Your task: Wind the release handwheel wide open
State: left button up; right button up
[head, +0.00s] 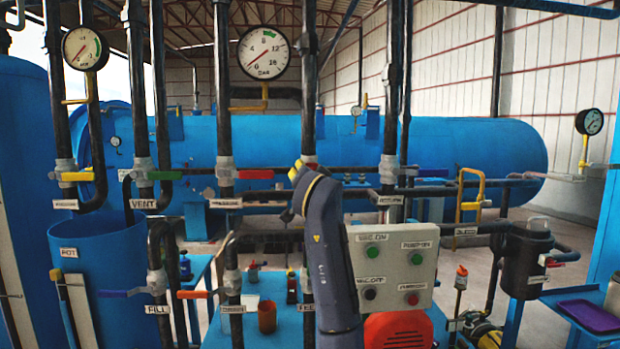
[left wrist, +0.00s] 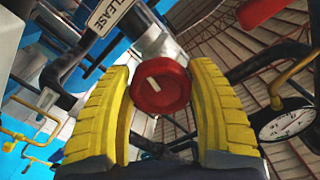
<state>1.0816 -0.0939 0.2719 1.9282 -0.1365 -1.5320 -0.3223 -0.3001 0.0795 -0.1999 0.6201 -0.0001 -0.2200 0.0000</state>
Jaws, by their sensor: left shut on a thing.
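The red release handwheel (left wrist: 160,88) shows in the left wrist view, round with a short white mark on its face, on a grey valve body (left wrist: 158,45). A label ending in "LEASE" (left wrist: 110,14) is on the pipe beside it. My left gripper (left wrist: 162,72) has its yellow fingers on either side of the wheel, shut on it. In the head view my left gripper (head: 296,171) is at the middle pipe; its arm hides nearly all of the handwheel there. My right gripper is in neither view.
A control box (head: 392,268) with several buttons stands just right of my arm. Labelled pipes with coloured levers, such as a red lever (head: 255,174), are close on the left. A large dial gauge (head: 263,52) hangs above. A blue tank (head: 450,155) lies behind.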

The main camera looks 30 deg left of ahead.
pick_arm(q)
jog(key=shift+f+n, duration=0.2)
jog(key=shift+n, duration=0.7)
jog(key=o, duration=1.2)
jog(key=shift+r, duration=0.1)
jog(key=v, duration=1.2)
